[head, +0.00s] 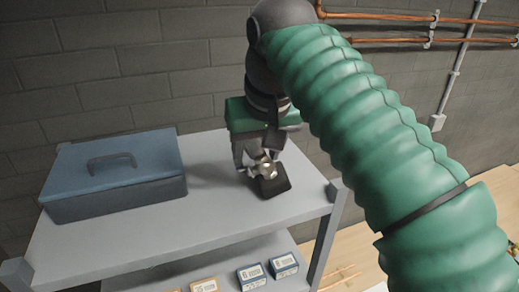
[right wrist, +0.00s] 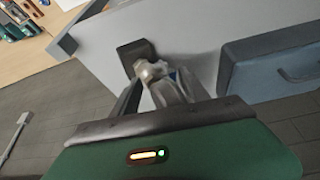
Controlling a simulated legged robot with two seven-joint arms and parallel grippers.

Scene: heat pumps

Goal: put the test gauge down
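The test gauge (head: 264,170) is a small metallic piece with a dark block (head: 272,187) at its base, at the right part of the grey shelf top (head: 205,218). My right gripper (head: 262,157) points down at it, with its fingers around the metallic part. In the right wrist view the metallic part (right wrist: 153,72) shows between the fingers, with the dark block (right wrist: 136,55) beyond it against the shelf top. The block looks to be on or very near the surface; I cannot tell if it touches. My left gripper is not in view.
A blue toolbox (head: 113,180) with a handle stands on the left of the shelf top. Small boxes (head: 252,274) lie on the lower shelf. Copper pipes (head: 400,20) run along the block wall. The front middle of the top is clear.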

